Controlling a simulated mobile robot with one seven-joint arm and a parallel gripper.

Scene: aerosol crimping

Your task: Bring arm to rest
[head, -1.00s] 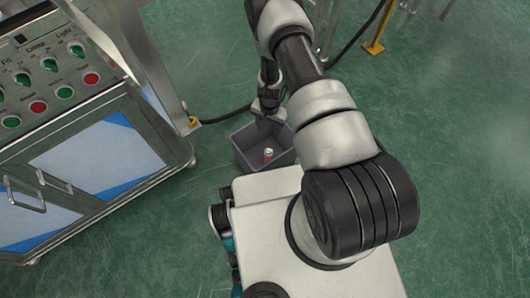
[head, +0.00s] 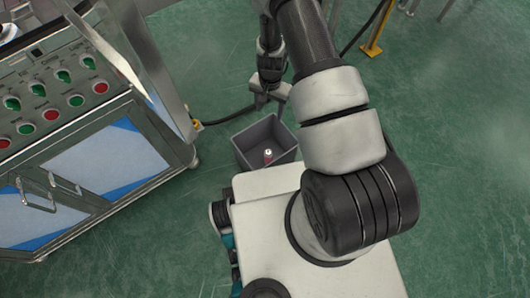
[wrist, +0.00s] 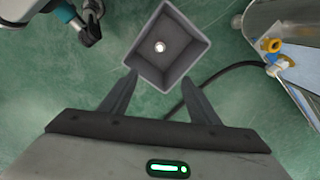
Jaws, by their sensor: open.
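My gripper (head: 268,104) hangs over the far side of a grey bin in the head view, apart from it. In the wrist view my gripper (wrist: 158,98) shows two spread fingers with nothing between them. The grey bin (head: 243,152) stands on the green floor, and it also shows ahead of the fingertips in the wrist view (wrist: 190,62). A small can with a white top and a reddish body (head: 268,156) stands inside the bin. From above, the can (wrist: 160,47) shows as a pale round spot on the bin's floor.
A machine cabinet with a button panel (head: 65,90) and metal posts stands at the left. A black cable (head: 225,117) runs along the floor behind the bin. A yellow floor bracket (head: 373,48) is at the upper right. The green floor at the right is clear.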

